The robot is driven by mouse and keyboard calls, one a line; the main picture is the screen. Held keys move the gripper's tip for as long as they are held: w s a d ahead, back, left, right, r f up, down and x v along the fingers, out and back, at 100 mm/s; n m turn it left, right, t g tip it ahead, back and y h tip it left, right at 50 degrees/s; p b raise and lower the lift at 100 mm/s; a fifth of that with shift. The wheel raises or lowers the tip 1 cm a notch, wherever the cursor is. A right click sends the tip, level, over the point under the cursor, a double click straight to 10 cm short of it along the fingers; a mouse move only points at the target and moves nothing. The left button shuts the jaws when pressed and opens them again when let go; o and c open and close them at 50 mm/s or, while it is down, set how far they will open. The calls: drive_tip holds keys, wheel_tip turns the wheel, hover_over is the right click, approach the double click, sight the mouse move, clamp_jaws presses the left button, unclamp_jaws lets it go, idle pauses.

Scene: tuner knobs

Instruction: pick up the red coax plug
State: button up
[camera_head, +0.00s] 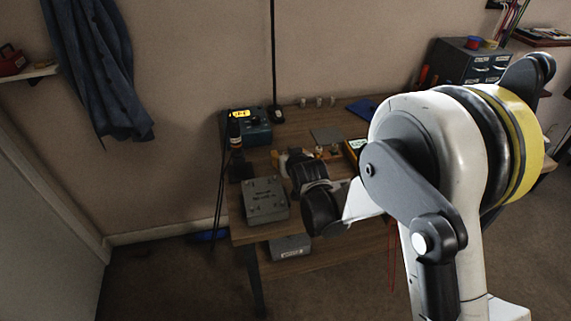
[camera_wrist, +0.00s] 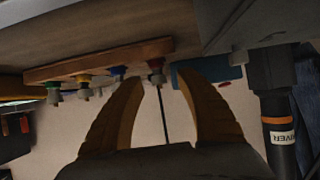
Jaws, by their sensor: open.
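The red coax plug (camera_wrist: 156,73) stands on a wooden strip in the wrist view, which looks turned over. It is at the right end of a row of several plugs. My gripper (camera_wrist: 161,77) is open, with its two orange-brown fingers on either side of the red plug in the picture. The plug looks beyond or level with the fingertips; I cannot tell the depth or whether they touch. In the head view my arm reaches over the bench, and the red plug cannot be made out clearly.
The wooden strip (camera_wrist: 100,63) also carries blue, yellow and green plugs to the left. A grey metal box (camera_head: 265,198) sits at the bench front. A dark bottle (camera_wrist: 277,112) with an orange band is close on the right. A blue instrument (camera_head: 250,127) stands behind.

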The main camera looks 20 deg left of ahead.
drive_tip(key=shift+w+a+f, duration=0.15)
drive_tip(key=shift+w+a, duration=0.05)
drive_tip(key=shift+w, duration=0.1)
clamp_jaws()
